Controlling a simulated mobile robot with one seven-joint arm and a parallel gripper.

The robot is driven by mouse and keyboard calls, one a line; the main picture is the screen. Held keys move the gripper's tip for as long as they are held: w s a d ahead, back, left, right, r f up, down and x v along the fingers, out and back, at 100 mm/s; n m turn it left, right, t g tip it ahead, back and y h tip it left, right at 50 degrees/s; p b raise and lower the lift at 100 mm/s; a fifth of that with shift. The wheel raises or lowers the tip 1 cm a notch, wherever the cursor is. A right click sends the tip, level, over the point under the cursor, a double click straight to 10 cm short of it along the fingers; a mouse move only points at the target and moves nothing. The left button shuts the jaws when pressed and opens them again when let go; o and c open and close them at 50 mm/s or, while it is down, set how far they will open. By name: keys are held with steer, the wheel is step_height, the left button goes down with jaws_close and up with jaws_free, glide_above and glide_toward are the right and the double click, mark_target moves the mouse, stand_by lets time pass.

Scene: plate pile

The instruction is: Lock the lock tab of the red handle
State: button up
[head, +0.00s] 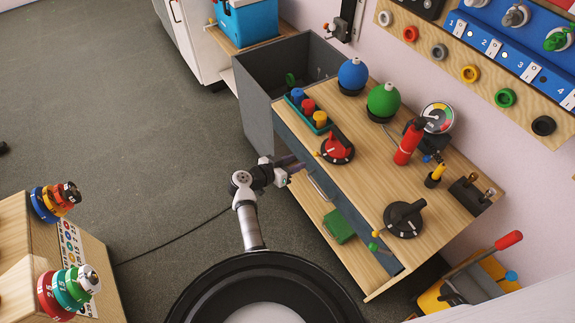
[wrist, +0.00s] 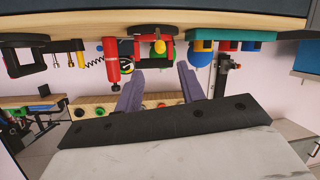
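The red handle (head: 338,147) sits on a round black base on the wooden bench top, near its front edge. A small yellow-orange knob (head: 318,153), which looks like its lock tab, sticks out at the base's left side. In the wrist view, which appears upside down, the red handle (wrist: 138,48) shows with the yellow knob (wrist: 158,47) in front of it. My gripper (head: 294,165) is just off the bench's front edge, left of the red handle and apart from it. In the wrist view my gripper (wrist: 159,72) has its two fingers spread, with nothing between them.
A black handle (head: 404,216) on a similar base stands nearer on the bench (head: 375,165). A red cylinder (head: 408,143), green ball (head: 384,99), blue ball (head: 352,74) and a tray of colored pegs (head: 291,99) stand around.

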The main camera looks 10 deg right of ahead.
steer(key=v, duration=0.2)
steer(key=shift+s+a+r, duration=0.1)
steer(key=shift+s+a, duration=0.05)
steer(key=shift+a, duration=0.15)
stand_by(0.3)
